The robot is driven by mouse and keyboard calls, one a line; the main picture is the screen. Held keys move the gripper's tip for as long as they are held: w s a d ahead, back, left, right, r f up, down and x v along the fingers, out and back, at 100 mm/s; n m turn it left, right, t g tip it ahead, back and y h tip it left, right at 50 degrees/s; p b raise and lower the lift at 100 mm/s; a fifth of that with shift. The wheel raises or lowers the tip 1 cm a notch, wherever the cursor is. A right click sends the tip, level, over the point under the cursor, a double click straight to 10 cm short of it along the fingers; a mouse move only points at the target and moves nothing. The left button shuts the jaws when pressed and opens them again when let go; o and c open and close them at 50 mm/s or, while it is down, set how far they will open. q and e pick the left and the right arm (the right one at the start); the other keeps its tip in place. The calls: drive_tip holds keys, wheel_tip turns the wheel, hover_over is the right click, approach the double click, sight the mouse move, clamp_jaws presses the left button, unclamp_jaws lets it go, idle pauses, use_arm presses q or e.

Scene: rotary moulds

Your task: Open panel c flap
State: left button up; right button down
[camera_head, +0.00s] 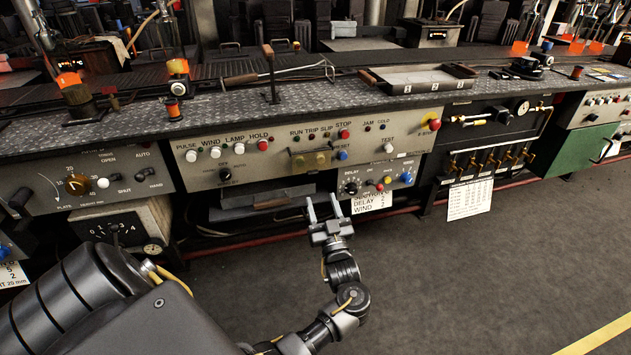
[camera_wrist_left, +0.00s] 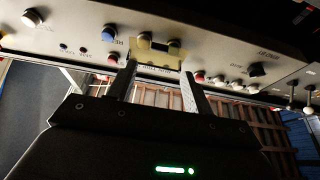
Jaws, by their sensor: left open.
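A small clear yellowish flap (camera_head: 310,160) sits on the front of the grey control panel (camera_head: 270,165), below the RUN, TRIP, SLIP and STOP labels. It lies over two yellowish buttons. In the left wrist view the flap (camera_wrist_left: 158,50) shows upside down, just ahead of my fingers. I cannot read a letter c on the panel. My left gripper (camera_head: 322,208) is open and empty, below the flap and in front of the panel. Its two fingers (camera_wrist_left: 158,80) point up at the flap and look apart from it. My right gripper is not in view.
Next to the flap are a blue RESET button (camera_head: 341,155), a red STOP button (camera_head: 344,134) and a lower box with a black DELAY knob (camera_head: 351,188). A tray (camera_head: 418,78) and an upright lever (camera_head: 269,70) stand on the bench top. The floor at right is clear.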

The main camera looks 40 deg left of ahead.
sight(313, 163)
use_arm(q)
drive_tip(key=x, duration=0.8)
drive_tip(key=shift+a+f, duration=0.1)
clamp_jaws()
